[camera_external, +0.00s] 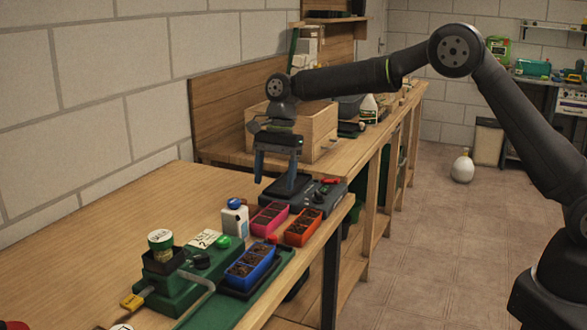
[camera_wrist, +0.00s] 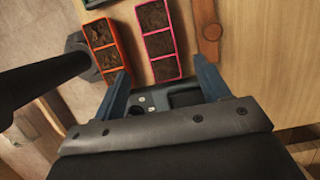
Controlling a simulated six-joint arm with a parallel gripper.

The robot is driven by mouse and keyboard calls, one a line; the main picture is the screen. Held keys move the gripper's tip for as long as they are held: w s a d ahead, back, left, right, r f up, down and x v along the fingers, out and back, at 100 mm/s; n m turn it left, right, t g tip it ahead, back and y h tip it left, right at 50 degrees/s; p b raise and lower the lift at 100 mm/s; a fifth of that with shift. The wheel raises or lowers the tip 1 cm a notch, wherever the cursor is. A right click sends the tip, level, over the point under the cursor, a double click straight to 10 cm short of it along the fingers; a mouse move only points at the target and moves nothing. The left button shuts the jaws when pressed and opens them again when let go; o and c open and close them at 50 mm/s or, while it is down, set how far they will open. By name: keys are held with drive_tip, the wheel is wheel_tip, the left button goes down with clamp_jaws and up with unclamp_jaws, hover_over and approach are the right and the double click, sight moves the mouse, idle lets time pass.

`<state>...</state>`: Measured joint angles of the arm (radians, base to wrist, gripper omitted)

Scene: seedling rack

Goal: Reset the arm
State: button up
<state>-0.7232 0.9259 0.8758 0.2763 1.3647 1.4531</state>
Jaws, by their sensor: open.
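My gripper (camera_external: 274,166) hangs from the end of my arm above the back part of the bench, pointing down. Its two blue-grey fingers are apart with nothing between them. In the wrist view the open fingers (camera_wrist: 162,88) reach toward a pink tray (camera_wrist: 157,41) and an orange tray (camera_wrist: 103,44), both filled with dark soil. In the external view the pink tray (camera_external: 270,218) and orange tray (camera_external: 303,228) stand in front of a dark grey device, below and nearer than my gripper. A blue tray (camera_external: 251,266) with soil sits at the bench's front.
A dark grey device (camera_external: 318,197) stands under my gripper. A white bottle with a blue cap (camera_external: 235,218) is beside the pink tray. A green device (camera_external: 178,283) is at the front. A wooden crate (camera_external: 317,132) stands behind. The bench's left side (camera_external: 130,212) is clear.

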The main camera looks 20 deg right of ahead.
sight(270, 213)
drive_tip(key=x, duration=0.8)
drive_tip(key=shift+s+a+f, duration=0.1)
drive_tip(key=shift+f, duration=0.25)
wheel_tip(270, 213, up, 13)
drive_tip(key=w+d+n, duration=0.1)
drive_tip(key=n, duration=0.2)
drive_tip(key=shift+w+d+h, duration=0.25)
drive_tip(key=shift+d+h, duration=0.1)
drive_tip(key=shift+h, duration=0.05)
drive_tip(key=shift+s+a, duration=0.1)
drive_tip(key=f+m, duration=0.1)
drive_tip(key=f, duration=0.3)
drive_tip(key=s+a+f+m, duration=0.1)
drive_tip(key=f, duration=0.3)
drive_tip(key=f+m, duration=0.1)
drive_tip(key=f, duration=0.3)
drive_tip(key=shift+s+a+y, duration=0.15)
drive_tip(key=shift+a+y, duration=0.1)
drive_tip(key=shift+y, duration=0.15)
drive_tip(key=shift+d+f, duration=0.1)
